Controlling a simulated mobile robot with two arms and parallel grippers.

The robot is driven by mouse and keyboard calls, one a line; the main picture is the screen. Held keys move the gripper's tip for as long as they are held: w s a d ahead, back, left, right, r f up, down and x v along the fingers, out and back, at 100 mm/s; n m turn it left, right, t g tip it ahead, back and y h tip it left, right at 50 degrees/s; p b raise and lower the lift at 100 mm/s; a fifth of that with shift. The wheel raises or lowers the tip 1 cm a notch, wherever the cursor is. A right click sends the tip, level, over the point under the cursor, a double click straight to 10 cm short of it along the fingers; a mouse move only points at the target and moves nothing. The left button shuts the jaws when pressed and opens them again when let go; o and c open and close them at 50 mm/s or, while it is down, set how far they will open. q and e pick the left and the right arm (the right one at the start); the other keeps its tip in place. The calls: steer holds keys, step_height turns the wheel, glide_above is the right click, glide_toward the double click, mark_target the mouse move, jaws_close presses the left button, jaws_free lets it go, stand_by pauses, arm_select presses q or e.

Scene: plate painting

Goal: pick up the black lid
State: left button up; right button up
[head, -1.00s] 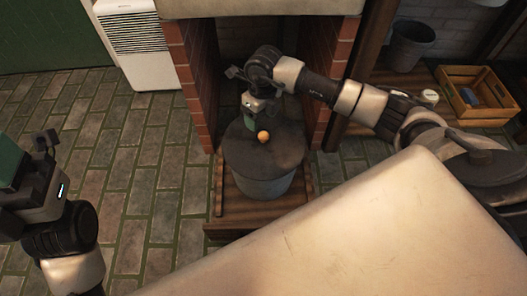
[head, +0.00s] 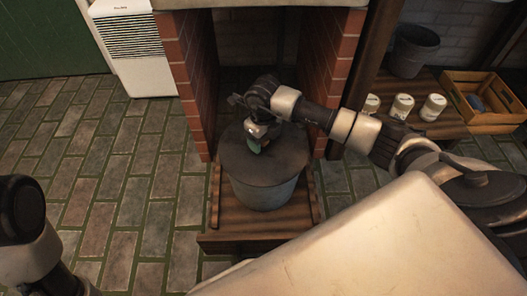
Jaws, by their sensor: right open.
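The black lid (head: 290,158) is a dark round disc lying on a grey metal bucket (head: 265,193). The bucket stands on a wooden platform in a brick alcove. My right gripper (head: 255,146) is over the middle of the lid, pointing down, with its jaws open. The lid's small orange knob is hidden behind the gripper and wrist. I cannot tell whether the fingers touch it. Of my left arm only links show at the lower left; its gripper is out of the picture.
Brick walls (head: 192,75) stand close on both sides of the bucket. The wooden platform (head: 228,238) juts out in front. Several white-lidded jars (head: 402,106) and a wooden crate (head: 485,102) are at the right. A pale surface (head: 375,240) fills the lower right. The tiled floor at left is clear.

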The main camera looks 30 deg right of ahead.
steer(key=shift+f, duration=0.35)
steer(key=c, duration=1.2)
steer(key=shift+o, duration=0.2)
steer(key=shift+r, duration=0.15)
